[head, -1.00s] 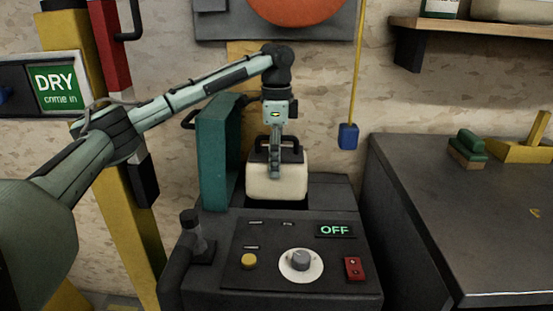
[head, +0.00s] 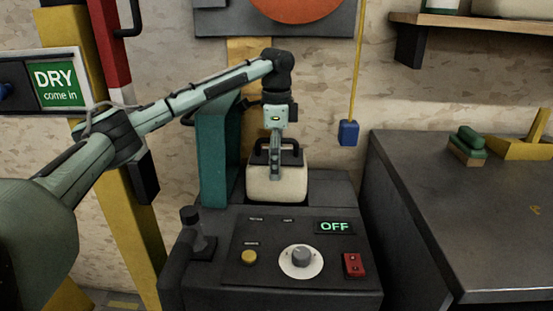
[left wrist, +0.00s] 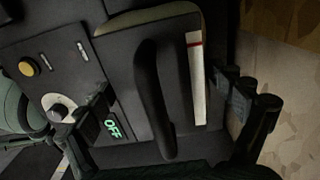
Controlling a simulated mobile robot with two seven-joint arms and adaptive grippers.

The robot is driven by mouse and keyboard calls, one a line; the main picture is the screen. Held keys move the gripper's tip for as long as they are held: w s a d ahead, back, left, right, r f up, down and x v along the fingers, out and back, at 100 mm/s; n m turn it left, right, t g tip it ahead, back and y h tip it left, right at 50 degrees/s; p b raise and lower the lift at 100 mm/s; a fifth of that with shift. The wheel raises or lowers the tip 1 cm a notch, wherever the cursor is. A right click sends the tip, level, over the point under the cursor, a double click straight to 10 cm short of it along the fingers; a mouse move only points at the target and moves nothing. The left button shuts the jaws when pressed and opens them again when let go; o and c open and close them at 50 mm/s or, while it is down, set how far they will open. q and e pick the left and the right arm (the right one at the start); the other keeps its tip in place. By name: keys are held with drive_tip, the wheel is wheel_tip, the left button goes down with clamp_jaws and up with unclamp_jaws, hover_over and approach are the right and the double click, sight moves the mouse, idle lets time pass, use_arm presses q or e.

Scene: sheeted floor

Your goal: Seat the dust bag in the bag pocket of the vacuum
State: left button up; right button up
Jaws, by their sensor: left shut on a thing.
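The dust bag (head: 277,184) is a cream block with a dark top and a black handle (head: 278,146). It is upright over the bag pocket (head: 313,199) in the top of the dark vacuum (head: 225,290), its lower edge at the opening. Whether it touches the pocket floor is hidden. My left gripper (head: 275,174) points down and is shut on the handle. In the left wrist view the handle (left wrist: 153,98) runs between the fingers, beside a white strip with a red mark (left wrist: 195,78). My right gripper is not in view.
A teal lid (head: 212,155) stands open left of the pocket. The vacuum's front panel has a dial (head: 300,257), a red switch (head: 353,265) and a lit OFF display (head: 335,227). A dark bench (head: 450,220) stands to the right. A blue pull (head: 348,132) hangs behind.

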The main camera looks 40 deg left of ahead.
use_arm(q)
drive_tip(key=shift+f, duration=0.2)
drive_tip(key=shift+f, duration=0.5)
drive_tip(key=shift+f, duration=1.25)
drive_tip(key=shift+f, duration=0.1)
